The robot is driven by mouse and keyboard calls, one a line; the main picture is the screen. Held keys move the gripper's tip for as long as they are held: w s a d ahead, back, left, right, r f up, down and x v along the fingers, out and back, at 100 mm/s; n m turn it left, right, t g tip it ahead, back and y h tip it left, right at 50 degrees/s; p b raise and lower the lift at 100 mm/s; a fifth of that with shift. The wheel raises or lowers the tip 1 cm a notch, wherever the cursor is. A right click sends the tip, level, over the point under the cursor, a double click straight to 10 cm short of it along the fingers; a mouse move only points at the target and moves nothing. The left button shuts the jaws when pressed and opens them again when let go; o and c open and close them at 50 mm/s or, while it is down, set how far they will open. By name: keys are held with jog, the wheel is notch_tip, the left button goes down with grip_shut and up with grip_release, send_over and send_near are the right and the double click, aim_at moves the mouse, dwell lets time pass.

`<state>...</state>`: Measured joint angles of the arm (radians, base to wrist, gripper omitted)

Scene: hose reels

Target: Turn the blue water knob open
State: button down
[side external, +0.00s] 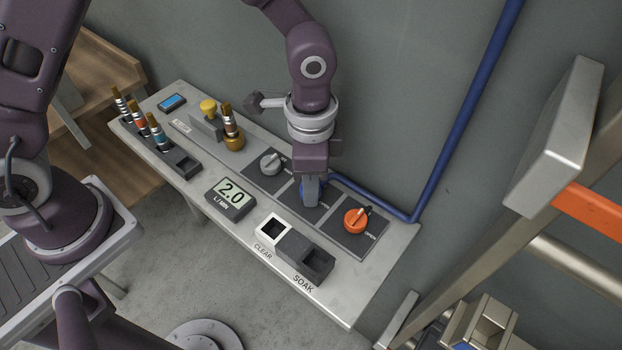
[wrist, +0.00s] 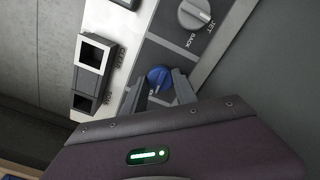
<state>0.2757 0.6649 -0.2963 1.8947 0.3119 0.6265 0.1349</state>
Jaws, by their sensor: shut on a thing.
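The blue water knob (wrist: 158,77) is on the dark panel in the wrist view, with a light pointer line on it. My gripper (wrist: 160,90) reaches down to it with one finger on each side, shut on the knob. In the side view my gripper (side external: 311,197) points down at the middle dark plate, between the grey and orange knobs. There the fingers cover most of the blue knob, and its turn angle is hard to read.
A grey knob (side external: 270,163) and an orange knob (side external: 356,219) flank the blue one. Square CLEAR (side external: 272,229) and SOAK (side external: 305,257) sockets are in front. Several nozzles stand at left. A blue pipe (side external: 462,110) runs up the wall behind.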

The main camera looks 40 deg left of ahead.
jog(key=shift+m, duration=0.5)
jog(key=c, duration=1)
grip_release()
jog(key=shift+o, duration=0.2)
notch_tip(320, 180, up, 7)
jog(key=shift+r, duration=0.1)
